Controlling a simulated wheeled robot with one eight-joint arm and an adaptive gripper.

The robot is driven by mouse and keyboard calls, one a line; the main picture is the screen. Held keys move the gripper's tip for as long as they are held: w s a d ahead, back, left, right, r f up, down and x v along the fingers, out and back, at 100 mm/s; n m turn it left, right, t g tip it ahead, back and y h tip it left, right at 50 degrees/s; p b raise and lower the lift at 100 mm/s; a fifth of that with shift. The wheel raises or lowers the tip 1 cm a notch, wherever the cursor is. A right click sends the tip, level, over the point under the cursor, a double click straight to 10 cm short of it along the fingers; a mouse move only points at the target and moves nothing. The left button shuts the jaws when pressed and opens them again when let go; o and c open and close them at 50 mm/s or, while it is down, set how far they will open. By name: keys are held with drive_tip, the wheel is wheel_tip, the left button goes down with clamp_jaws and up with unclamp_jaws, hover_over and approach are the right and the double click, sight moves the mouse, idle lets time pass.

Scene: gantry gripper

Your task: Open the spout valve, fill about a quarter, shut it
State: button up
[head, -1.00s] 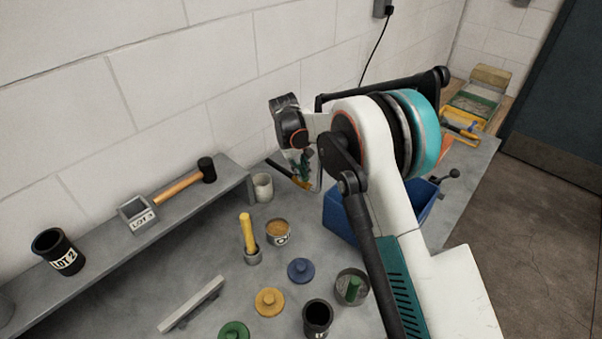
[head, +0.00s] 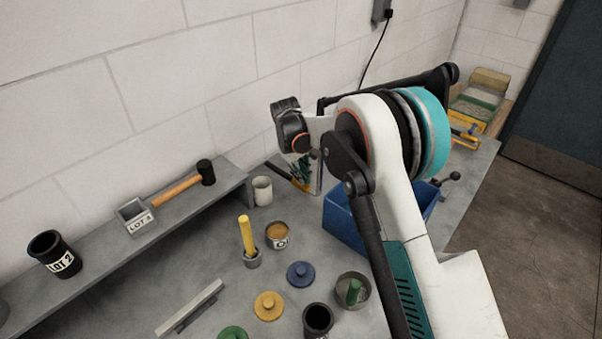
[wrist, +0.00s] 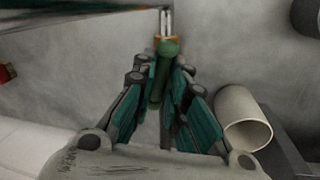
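I cannot make out a spout valve for sure. In the wrist view a green handle (wrist: 168,48) with an orange collar and a pale metal end lies between the two fingers of my gripper (wrist: 163,72). The fingers flank the handle on both sides; whether they press on it is not clear. In the head view my gripper (head: 303,172) is partly hidden by the wrist, low near the wall at the back of the bench. A blue bin (head: 345,222) stands to the right, partly behind my arm. A black lever with a round knob (head: 453,177) shows beyond it.
A pale cup (head: 262,191) stands beside my gripper, also in the wrist view (wrist: 240,112). Nearer are a labelled tin (head: 278,238), a yellow-handled tool (head: 247,235), coloured lids (head: 301,274) and a dark cup (head: 318,318). A raised shelf (head: 105,252) holds a mallet.

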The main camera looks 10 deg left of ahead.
drive_tip(key=o, duration=0.4)
wheel_tip(320, 180, up, 12)
drive_tip(key=s+a, duration=0.1)
drive_tip(key=shift+s+a+f, duration=0.15)
drive_tip(key=shift+s+a, duration=0.15)
drive_tip(key=shift+s, duration=0.05)
